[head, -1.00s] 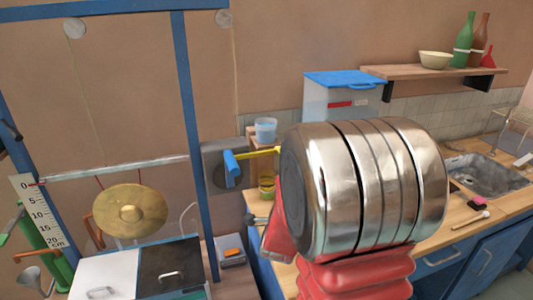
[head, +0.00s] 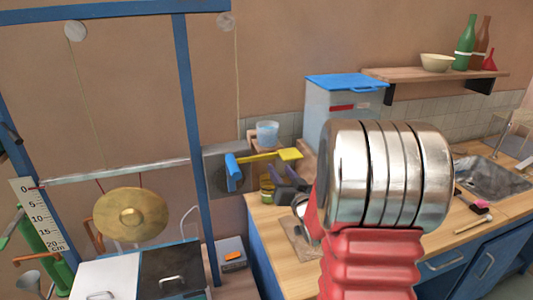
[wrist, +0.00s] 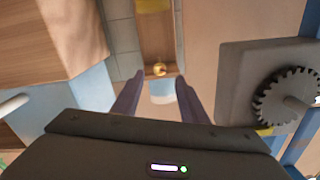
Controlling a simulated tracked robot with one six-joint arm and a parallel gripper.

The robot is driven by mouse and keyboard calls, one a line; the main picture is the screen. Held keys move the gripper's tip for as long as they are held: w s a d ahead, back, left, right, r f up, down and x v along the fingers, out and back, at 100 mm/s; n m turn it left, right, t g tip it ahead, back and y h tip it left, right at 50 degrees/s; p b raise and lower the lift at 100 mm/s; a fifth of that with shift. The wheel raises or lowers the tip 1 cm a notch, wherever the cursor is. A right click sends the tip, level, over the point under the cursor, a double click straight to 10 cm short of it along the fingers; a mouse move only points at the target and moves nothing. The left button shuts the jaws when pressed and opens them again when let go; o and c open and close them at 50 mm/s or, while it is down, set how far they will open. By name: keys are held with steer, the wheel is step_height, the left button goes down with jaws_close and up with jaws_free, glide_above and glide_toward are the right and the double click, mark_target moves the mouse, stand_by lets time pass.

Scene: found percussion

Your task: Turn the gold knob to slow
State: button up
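A small gold knob (wrist: 160,69) shows in the wrist view on a narrow wooden panel. It appears in the gap between my fingertips, and I cannot tell how far beyond them it is. I cannot make out the knob or any slow mark surely in the head view. My gripper (wrist: 160,80) has two dark purple fingers, apart with nothing held between them. In the head view my gripper (head: 287,186) is above the wooden counter, right of the grey box with the blue handle.
A grey box (head: 214,158) with a blue handle and a yellow paddle (head: 290,154) is close to my gripper. A pale blue cup (head: 267,132) stands behind it. A gold gong (head: 130,215) hangs at left. The wooden counter (head: 275,235) has bare room in front.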

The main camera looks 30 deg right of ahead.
steer(key=shift+w, duration=0.15)
steer(key=x, duration=1.3)
steer(key=shift+w, duration=0.3)
steer(key=shift+d, duration=0.1)
steer(key=shift+c, duration=0.3)
steer(key=c, duration=0.9)
